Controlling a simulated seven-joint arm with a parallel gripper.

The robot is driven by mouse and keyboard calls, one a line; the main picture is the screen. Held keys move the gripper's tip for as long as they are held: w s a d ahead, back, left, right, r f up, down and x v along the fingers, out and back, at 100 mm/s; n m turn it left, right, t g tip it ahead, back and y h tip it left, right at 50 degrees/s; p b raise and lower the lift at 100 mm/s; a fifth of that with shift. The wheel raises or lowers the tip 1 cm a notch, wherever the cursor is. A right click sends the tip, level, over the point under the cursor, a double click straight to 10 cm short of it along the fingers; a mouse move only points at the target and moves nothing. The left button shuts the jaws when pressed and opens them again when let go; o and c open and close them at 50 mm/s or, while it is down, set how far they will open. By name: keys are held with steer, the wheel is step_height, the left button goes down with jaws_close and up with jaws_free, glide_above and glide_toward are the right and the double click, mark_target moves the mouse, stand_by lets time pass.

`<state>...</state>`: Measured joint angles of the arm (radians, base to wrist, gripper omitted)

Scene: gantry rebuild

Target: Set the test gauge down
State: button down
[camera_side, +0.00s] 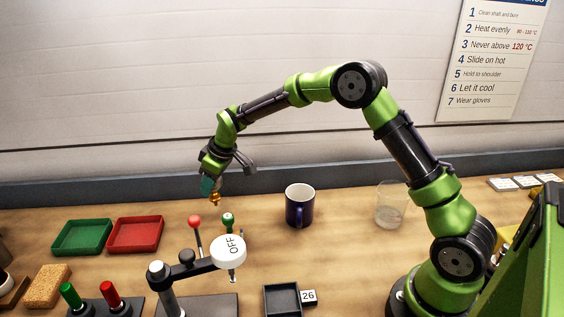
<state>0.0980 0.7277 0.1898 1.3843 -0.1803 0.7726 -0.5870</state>
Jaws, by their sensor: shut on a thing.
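My gripper (212,182) is at the end of the arm, left of the picture's middle, pointing down above the wooden bench. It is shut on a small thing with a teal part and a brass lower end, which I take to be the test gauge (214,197). The gauge is small here and partly hidden by the gripper, so its face cannot be read. It appears held above the bench, behind the red-knobbed and green-knobbed levers. The exact gap below it is hard to tell.
A green tray (82,238) and a red tray (135,235) lie left. A dark blue mug (300,206) and a glass (390,205) stand right. A small dark tray (282,300) sits by a 26 tag (308,296).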

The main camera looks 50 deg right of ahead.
mark_target(213, 194)
steer(key=shift+s+f, duration=0.1)
steer(key=shift+f, duration=1.5)
steer(key=shift+f, duration=0.1)
steer(key=c, duration=0.8)
jaws_free()
steer(key=shift+f, duration=0.1)
steer(key=shift+c, duration=0.2)
